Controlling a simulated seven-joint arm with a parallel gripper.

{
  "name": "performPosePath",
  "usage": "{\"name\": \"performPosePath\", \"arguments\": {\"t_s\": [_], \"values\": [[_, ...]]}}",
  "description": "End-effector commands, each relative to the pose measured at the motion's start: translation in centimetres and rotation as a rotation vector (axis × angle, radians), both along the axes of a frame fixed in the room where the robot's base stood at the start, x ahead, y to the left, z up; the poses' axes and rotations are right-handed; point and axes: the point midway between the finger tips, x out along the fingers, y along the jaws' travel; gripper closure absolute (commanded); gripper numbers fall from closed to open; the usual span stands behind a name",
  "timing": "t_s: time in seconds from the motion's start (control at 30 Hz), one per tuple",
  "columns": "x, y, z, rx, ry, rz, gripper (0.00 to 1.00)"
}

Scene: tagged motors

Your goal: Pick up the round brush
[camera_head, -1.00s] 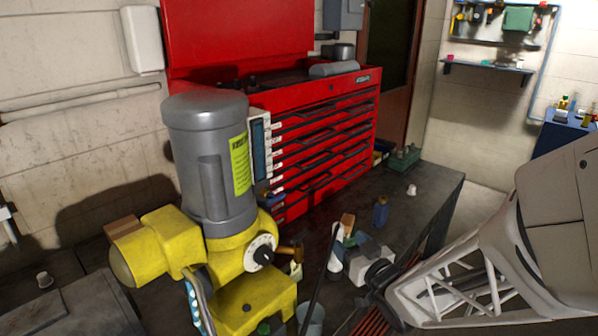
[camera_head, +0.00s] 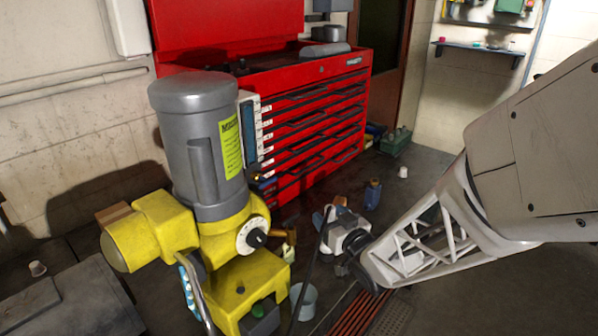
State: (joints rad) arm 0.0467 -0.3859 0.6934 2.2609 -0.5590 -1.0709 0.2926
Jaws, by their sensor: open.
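I cannot clearly pick out the round brush. A small brown item (camera_head: 291,238) stands beside the yellow motor's dial, but it is too small to tell what it is. My gripper (camera_head: 341,228) is at the end of my pale arm, low over the bench in the middle of the head view. It is open. Its fingertips are hard to make out among small items, and I see nothing held in it. The brown item is to the left of my gripper, apart from it.
A large grey motor (camera_head: 195,140) on a yellow housing (camera_head: 160,225) stands at left. A red drawer chest (camera_head: 320,125) is behind. A blue bottle (camera_head: 373,194), white cup (camera_head: 403,172) and pale bucket (camera_head: 303,300) stand around.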

Motion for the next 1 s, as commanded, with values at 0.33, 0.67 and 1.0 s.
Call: {"name": "performPosePath", "arguments": {"t_s": [0.33,0.67,1.0], "values": [[2.0,1.0,-0.1,0.000,0.001,0.000,0.41],[2.1,1.0,0.0,0.000,0.001,-0.001,0.41],[2.1,0.9,0.0,0.000,0.001,-0.001,0.61]]}}
